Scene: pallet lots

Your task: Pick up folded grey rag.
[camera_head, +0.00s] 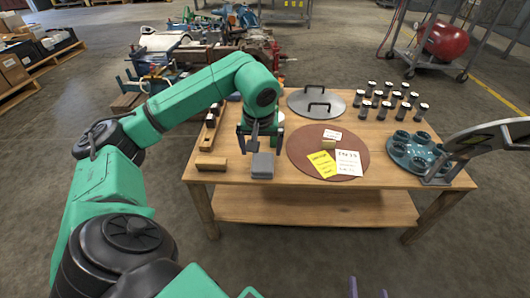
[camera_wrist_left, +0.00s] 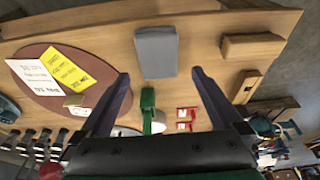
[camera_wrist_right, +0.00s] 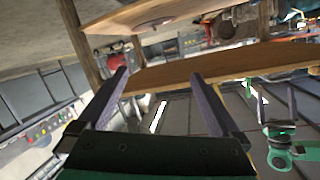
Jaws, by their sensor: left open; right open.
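The folded grey rag (camera_head: 262,166) lies on the wooden table near its front edge, just left of the round brown mat. It also shows in the left wrist view (camera_wrist_left: 156,50) as a grey block-like fold. My left gripper (camera_head: 260,140) is open above the table, just behind the rag. In the left wrist view the rag lies beyond the fingertips (camera_wrist_left: 157,75), roughly centred between them, with nothing held. My right gripper (camera_head: 368,290) shows only its fingertips at the bottom of the head view. It is open and empty in the right wrist view (camera_wrist_right: 158,75), away from the tabletop.
A wooden block (camera_head: 212,164) lies left of the rag. The brown mat (camera_head: 300,155) on the right holds a yellow note (camera_head: 322,164), a white card (camera_head: 348,163) and a small block. A metal lid (camera_head: 316,104), several dark-capped jars and a teal tray (camera_head: 415,152) stand further off.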

